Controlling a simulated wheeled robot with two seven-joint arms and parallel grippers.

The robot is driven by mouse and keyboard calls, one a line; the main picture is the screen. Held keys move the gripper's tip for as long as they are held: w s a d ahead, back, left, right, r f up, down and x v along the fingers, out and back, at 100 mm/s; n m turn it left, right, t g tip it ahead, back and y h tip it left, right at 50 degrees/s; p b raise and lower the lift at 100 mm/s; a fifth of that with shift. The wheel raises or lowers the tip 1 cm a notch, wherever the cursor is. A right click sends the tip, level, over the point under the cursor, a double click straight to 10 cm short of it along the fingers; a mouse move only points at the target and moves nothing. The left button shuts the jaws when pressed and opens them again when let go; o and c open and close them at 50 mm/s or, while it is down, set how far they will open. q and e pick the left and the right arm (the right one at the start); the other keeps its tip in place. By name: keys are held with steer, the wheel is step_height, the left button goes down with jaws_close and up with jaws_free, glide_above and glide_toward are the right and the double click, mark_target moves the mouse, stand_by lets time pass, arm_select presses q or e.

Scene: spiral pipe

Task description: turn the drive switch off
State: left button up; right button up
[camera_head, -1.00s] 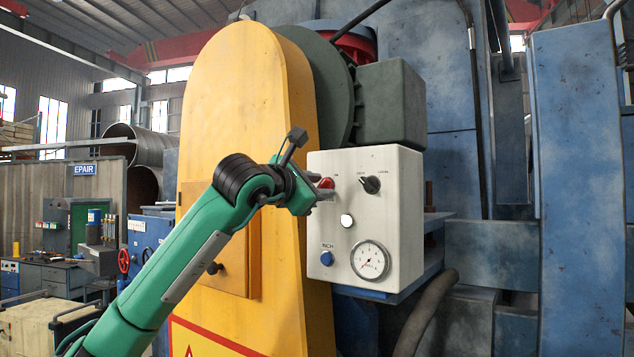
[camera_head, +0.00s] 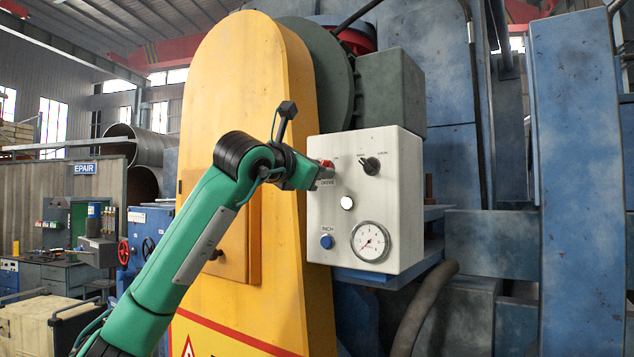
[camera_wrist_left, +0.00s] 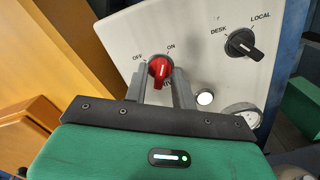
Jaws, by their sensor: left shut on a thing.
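The drive switch (camera_head: 327,163) is a red rotary knob at the upper left of a white control box (camera_head: 393,217). In the left wrist view the red knob (camera_wrist_left: 160,69) sits between the OFF and ON labels. Its grip stands roughly upright there, and I cannot tell exactly which mark it points to. My left gripper (camera_head: 326,173) is at the box face. Its two grey fingers (camera_wrist_left: 161,88) stand on either side of the knob, shut on it, and hide part of it and the lettering below. My right gripper is not in view.
A black DESK/LOCAL selector (camera_head: 370,166) is right of the switch. A white round button (camera_head: 347,203), a blue INCH button (camera_head: 327,241) and a gauge (camera_head: 370,241) are lower on the box. A yellow guard (camera_head: 240,100) stands behind my arm at left.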

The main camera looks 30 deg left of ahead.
arm_select(q)
steer(key=shift+n+b, duration=4.85)
steer(key=shift+n, duration=2.55)
steer(key=o, duration=0.6)
steer(key=shift+o, duration=0.2)
steer(key=shift+s, duration=0.1)
